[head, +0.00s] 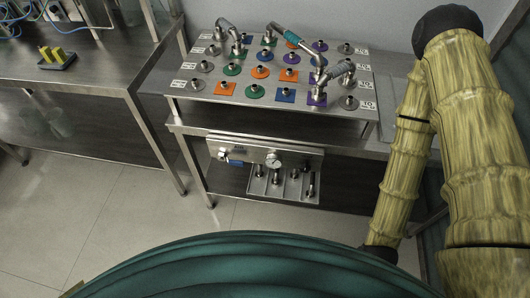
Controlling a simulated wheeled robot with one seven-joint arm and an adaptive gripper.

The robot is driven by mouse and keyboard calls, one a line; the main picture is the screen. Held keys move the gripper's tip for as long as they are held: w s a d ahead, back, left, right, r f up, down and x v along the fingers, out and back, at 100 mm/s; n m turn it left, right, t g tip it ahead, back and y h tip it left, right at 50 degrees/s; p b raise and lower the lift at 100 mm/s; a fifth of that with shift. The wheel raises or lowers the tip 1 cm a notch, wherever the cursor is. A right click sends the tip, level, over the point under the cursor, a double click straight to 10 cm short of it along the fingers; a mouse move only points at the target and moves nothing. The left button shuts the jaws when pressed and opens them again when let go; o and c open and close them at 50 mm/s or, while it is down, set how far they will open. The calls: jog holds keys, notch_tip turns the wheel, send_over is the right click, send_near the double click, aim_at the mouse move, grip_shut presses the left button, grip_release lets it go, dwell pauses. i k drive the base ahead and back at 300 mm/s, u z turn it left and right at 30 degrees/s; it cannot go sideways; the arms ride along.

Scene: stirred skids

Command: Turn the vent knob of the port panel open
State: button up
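The port panel (327,87) is a raised metal plate on a steel table. It carries rows of short ports on orange, green, blue, purple and grey markers, with several curved metal pipes fitted on top. My arm is folded down at the right, well apart from both panels; my gripper is not visible.
A small metal tray (262,185) with several upright fittings sits below the front panel. A steel bench (95,78) at the left holds a yellow item in a dark holder (56,57). The tiled floor (110,215) in front of the bench is clear.

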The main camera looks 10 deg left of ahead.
aim_at(304, 168)
jog(key=z, duration=1.55)
jog(key=k, duration=0.95)
jog(key=u, duration=0.95)
